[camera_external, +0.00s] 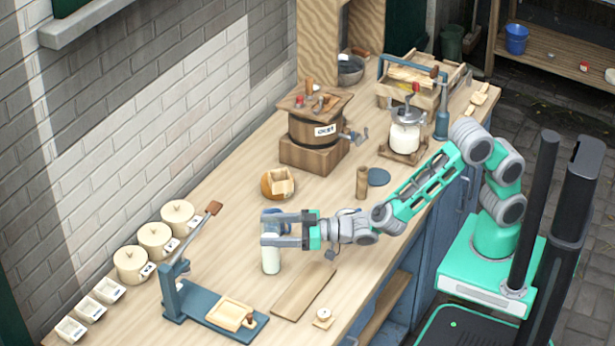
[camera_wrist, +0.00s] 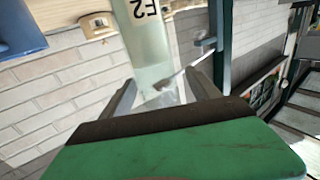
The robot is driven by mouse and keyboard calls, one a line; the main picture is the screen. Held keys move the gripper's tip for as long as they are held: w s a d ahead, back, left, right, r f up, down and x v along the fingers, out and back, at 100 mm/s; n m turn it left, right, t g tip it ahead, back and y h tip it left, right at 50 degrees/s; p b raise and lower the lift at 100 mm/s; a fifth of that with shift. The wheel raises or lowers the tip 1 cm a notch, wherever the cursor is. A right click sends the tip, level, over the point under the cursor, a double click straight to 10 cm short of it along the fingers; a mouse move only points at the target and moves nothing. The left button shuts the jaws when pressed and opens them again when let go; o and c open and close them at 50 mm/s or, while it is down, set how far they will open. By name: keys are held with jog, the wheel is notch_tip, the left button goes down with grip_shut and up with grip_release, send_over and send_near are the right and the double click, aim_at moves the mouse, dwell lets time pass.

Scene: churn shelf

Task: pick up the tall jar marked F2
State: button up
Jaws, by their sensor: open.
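The tall jar marked F2 stands upright on the bench in the external view, with its pale lower body (camera_external: 271,260) showing below my gripper. In the wrist view the pale green jar (camera_wrist: 147,40) carries a white label with dark "F2" lettering. My gripper (camera_external: 270,229) reaches in level from the right at the height of the jar's upper part, which its fingers partly hide. In the wrist view my gripper's (camera_wrist: 160,92) two fingers are apart, one on each side of the jar's near end. I cannot tell whether either finger touches it.
A blue lever press (camera_external: 180,300) stands left of the jar, its arm rising toward it. A wooden board (camera_external: 303,293) lies to the right. A round wooden dish (camera_external: 266,187) and a barrel churn (camera_external: 316,128) stand behind. Lidded pots (camera_external: 131,264) line the wall side.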

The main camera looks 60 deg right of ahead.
jog(key=x, duration=0.3)
jog(key=shift+w+f+p, duration=0.1)
jog(key=shift+w+p, duration=0.2)
grip_shut()
dwell(0.4)
